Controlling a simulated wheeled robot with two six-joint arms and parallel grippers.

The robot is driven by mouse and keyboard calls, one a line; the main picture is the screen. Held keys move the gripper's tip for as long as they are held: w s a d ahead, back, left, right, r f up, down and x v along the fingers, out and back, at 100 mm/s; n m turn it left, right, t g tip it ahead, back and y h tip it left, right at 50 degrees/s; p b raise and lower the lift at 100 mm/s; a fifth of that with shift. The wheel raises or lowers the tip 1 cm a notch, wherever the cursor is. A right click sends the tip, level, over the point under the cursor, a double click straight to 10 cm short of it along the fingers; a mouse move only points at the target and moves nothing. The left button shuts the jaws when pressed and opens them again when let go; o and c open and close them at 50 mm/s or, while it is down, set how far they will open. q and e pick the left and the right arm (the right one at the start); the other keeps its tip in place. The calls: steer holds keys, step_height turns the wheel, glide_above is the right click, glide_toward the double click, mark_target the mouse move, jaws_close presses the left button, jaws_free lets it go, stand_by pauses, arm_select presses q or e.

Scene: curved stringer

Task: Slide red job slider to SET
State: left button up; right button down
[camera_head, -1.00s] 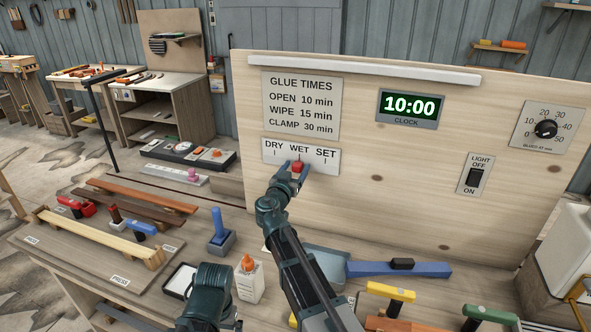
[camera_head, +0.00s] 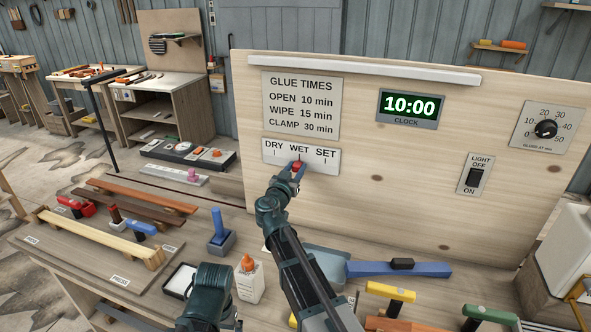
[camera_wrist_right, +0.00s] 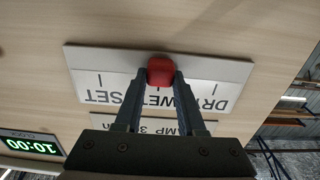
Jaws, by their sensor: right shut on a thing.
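The red job slider (camera_head: 297,164) sits under the WET mark, midway on the DRY/WET/SET plate (camera_head: 328,164) on the upright wooden panel. The SET mark is to its right in the head view. My right gripper (camera_head: 298,168) is shut on the slider's red knob. In the right wrist view, upside down, its two fingers (camera_wrist_right: 158,88) touch both sides of the red knob (camera_wrist_right: 160,69), and SET is on the left. My left arm shows at the bottom of the head view, with its fingertips not visible.
A clock (camera_head: 408,107) reading 10:00, a light switch (camera_head: 474,176) and a dial (camera_head: 546,129) are on the same panel.

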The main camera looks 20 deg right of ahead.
mark_target(327, 168)
stand_by(0.8)
steer(key=s+d, duration=0.1)
steer(key=d, duration=0.1)
steer(key=s+d, duration=0.4)
steer(key=d, duration=0.1)
steer(key=shift+d, duration=0.1)
steer(key=shift+c, duration=2.4)
jaws_free()
steer(key=shift+d, duration=0.15)
steer(key=shift+s, duration=0.1)
